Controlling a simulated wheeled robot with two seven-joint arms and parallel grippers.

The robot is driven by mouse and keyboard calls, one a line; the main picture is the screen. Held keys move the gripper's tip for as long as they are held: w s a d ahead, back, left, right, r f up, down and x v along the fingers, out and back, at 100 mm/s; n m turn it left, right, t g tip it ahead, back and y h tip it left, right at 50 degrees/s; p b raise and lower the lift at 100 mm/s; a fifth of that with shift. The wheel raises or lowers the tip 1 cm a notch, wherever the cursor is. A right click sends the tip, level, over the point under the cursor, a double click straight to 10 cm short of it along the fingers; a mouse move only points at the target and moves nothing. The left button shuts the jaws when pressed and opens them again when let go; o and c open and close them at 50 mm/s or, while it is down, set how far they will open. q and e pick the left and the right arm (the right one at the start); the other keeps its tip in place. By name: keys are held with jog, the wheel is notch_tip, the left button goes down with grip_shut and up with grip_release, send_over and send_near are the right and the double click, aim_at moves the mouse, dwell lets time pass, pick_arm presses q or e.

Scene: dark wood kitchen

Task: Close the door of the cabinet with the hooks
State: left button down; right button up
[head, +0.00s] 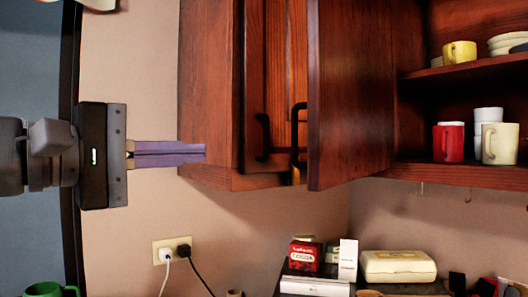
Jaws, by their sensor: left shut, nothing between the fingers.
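The cabinet with the hooks (455,172) is on the right, with small hooks (468,193) under its bottom board. Its wooden door (350,95) stands open, swung out towards me, its inner face showing. Cups and plates show on the shelves inside. My left gripper (204,153) comes in from the left. Its purple fingers are shut and empty, level with the lower left side of the neighbouring cabinet (208,90). It is well to the left of the open door. I cannot tell whether the fingertips touch the cabinet side. My right gripper is not in view.
Dark handles (263,137) show between the neighbouring cabinet and the open door. A wall outlet (172,250) with two plugs is below. Boxes, including a red one (305,256), and a cream case (398,266) stand lower down. The wall space below the cabinets is mostly clear.

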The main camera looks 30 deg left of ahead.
pick_arm(q)
jog(key=w+d+p, duration=0.3)
jog(key=w+d, duration=0.4)
jog(key=w, duration=0.1)
jog(key=shift+w+d, duration=0.35)
jog(key=shift+d, duration=0.05)
jog(key=shift+s, duration=0.1)
dwell(0.4)
